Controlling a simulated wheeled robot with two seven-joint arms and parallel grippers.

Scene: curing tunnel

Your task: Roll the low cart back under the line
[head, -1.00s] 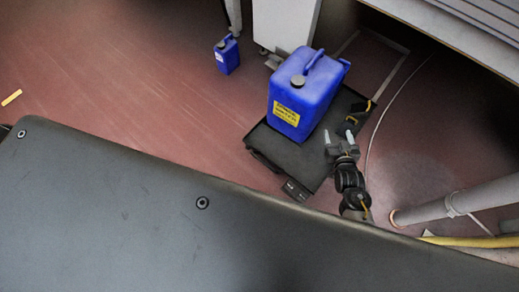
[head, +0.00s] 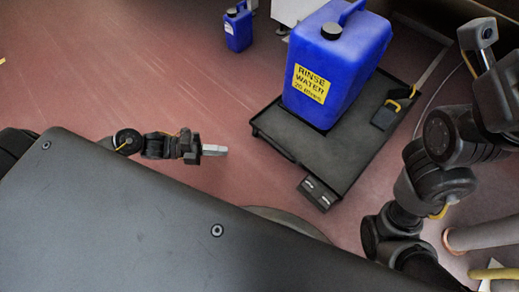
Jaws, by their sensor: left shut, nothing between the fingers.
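The low cart (head: 270,129) is a black flat platform on the reddish floor, right of centre. A large blue canister (head: 350,60) labelled "RINSE WATER 20 LITRES" stands upright on it. A small dark block with two light marks (head: 319,193) sits at the cart's near edge. A dark piece with a yellow part (head: 392,108) is at its right side. My left gripper (head: 215,150) is shut and empty, left of the cart and apart from it. My right arm crosses the right side of the view; its fingers cannot be made out.
A small blue canister (head: 238,27) stands on the floor behind the cart, near a white panel (head: 297,10). Grey pipe (head: 485,234) and a yellow hose (head: 495,272) lie at lower right. Floor on the left is clear.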

